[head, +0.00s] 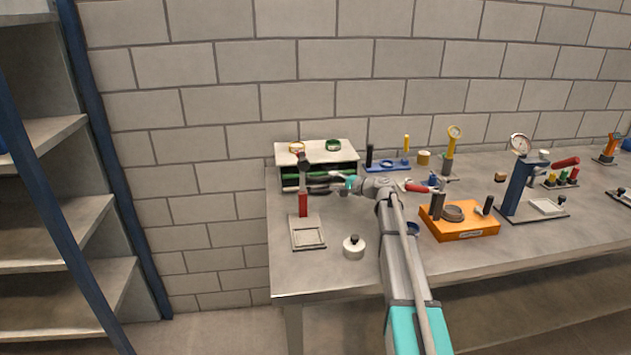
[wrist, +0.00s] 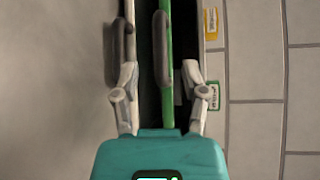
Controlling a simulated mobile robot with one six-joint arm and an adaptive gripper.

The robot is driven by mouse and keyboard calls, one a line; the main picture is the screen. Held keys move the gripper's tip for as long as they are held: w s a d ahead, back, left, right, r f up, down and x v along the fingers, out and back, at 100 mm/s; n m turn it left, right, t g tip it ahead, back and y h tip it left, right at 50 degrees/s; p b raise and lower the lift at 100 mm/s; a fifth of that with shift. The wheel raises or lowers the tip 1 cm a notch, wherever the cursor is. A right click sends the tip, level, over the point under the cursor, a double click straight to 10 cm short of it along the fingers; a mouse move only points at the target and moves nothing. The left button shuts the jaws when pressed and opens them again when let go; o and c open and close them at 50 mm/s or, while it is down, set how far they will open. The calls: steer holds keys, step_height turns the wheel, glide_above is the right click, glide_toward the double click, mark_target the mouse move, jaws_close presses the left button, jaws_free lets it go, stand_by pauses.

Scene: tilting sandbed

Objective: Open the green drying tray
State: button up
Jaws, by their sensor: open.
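The green tray (head: 317,173) sits in a low white cabinet at the back left of the table. In the wrist view its green edge (wrist: 167,110) runs lengthwise between my fingers, with a dark rounded bar beside it that looks like a handle (wrist: 160,38). My gripper (wrist: 158,70) is open, its fingers on either side of the green edge. In the head view my gripper (head: 335,183) is at the cabinet's front right. I cannot tell whether the fingers touch the tray, and the gripper hides part of the cabinet front.
A red-handled clamp stand (head: 303,205) stands just left of my gripper, close in front of the cabinet (head: 330,152). A white round pot (head: 354,247) stands nearer the front edge. An orange fixture (head: 460,225) is to the right. The table's front left is mostly clear.

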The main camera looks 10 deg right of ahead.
mark_target(322, 179)
steer(key=shift+b+x, duration=0.4)
steer(key=shift+x, duration=2.8)
jaws_close()
